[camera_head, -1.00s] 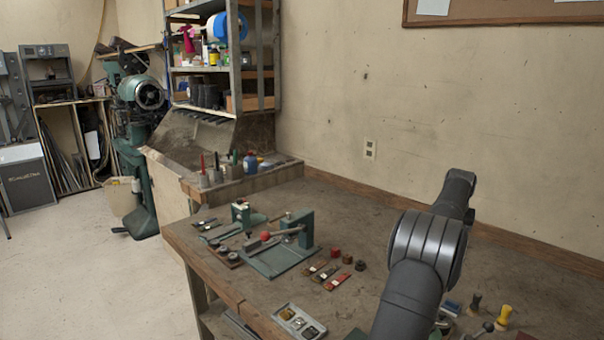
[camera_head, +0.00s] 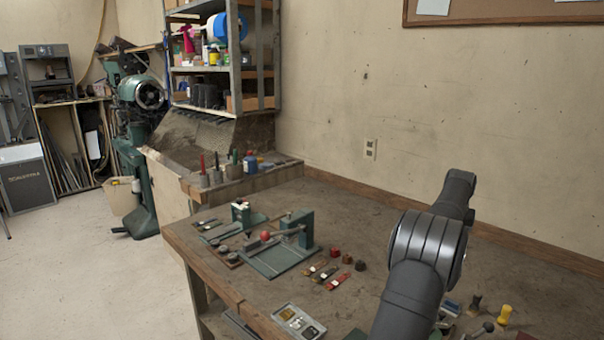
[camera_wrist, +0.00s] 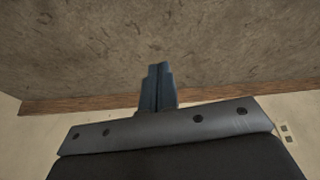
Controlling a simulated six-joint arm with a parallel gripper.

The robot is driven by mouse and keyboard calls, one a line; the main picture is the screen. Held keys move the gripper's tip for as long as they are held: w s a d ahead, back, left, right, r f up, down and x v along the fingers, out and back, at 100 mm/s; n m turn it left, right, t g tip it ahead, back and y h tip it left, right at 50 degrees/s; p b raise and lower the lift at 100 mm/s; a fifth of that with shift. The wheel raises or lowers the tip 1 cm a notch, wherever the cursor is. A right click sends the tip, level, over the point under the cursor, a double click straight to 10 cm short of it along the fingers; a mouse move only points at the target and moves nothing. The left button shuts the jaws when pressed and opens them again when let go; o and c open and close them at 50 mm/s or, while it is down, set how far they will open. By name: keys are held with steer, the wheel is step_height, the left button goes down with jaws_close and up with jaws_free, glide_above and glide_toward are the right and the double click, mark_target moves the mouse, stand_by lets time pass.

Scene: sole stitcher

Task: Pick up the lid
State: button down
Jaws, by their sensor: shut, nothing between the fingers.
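My gripper (camera_wrist: 158,70) shows in the wrist view with its fingers together and nothing between them. It points over a bare stretch of the brown workbench top (camera_wrist: 80,50). The gripper itself is out of the head view, where only my dark arm shows at the right. I cannot make out a lid for certain in either view. A small metal tray (camera_head: 298,321) with compartments lies at the bench's front edge in the head view.
A green press-like fixture (camera_head: 285,245) with a red knob stands on the bench. Small tools and coloured blocks (camera_head: 335,253) lie beside it. A yellow-handled tool (camera_head: 504,314) stands right of my arm. The bench top toward the wall (camera_head: 365,205) is clear.

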steer(key=shift+c, duration=2.1)
jaws_free()
steer(key=s+a+m+g+y, duration=0.2)
steer(key=s+a+m+g, duration=0.25)
steer(key=s+a, duration=2.2)
steer(key=shift+m+t, duration=0.35)
steer(key=f, duration=1.1)
steer(key=shift+w+f, duration=0.3)
steer(key=shift+f, duration=0.05)
steer(key=shift+a+f, duration=0.2)
steer(key=shift+f, duration=2.45)
